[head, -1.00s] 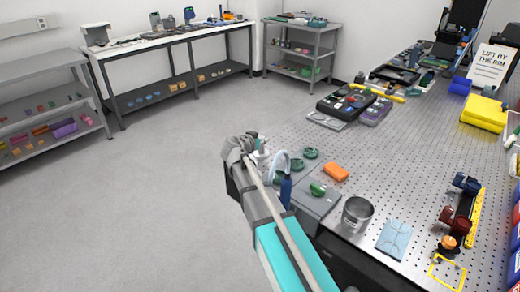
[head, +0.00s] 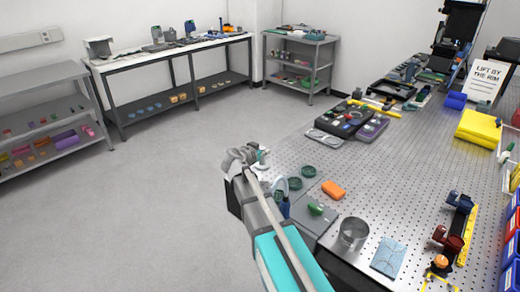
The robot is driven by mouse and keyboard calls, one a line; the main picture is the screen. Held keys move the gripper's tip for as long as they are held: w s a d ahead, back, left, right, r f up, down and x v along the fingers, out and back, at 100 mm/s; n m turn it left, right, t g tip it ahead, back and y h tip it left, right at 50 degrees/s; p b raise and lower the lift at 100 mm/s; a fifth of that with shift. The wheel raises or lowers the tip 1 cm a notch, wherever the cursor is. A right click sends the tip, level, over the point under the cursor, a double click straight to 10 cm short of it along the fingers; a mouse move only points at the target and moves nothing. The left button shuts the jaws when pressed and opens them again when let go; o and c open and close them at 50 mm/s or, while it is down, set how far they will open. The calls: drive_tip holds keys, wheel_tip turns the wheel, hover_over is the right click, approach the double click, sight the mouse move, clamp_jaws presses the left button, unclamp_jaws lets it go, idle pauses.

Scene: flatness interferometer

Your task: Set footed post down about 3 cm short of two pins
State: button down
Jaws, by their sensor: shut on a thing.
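My gripper (head: 242,160) shows small at the far end of my arm, at the left edge of the perforated bench. Its fingers are mostly hidden by my own wrist. A small pale and green piece (head: 262,155) shows just right of it; I take it for part of the held footed post, but its foot cannot be made out. The gripper is shut on it. I cannot tell whether the post touches the bench. The two pins cannot be picked out.
Near my arm on the perforated bench (head: 410,185) are green round pieces (head: 307,171), an orange block (head: 333,190), a metal cup (head: 353,232) and a blue pad (head: 388,256). Dark red mounts (head: 447,240) stand at right. The middle of the bench is fairly clear.

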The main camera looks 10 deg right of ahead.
drive_tip(key=s+d+r+p, duration=0.1)
drive_tip(key=s+r+p, duration=0.5)
drive_tip(key=s, duration=0.6)
drive_tip(key=shift+r+p, duration=0.35)
drive_tip(key=shift+r, duration=0.45)
drive_tip(key=shift+r, duration=0.1)
wheel_tip(320, 180, up, 7)
drive_tip(key=p, duration=0.7)
wheel_tip(320, 180, down, 7)
drive_tip(key=b, duration=0.7)
drive_tip(key=shift+w, duration=0.1)
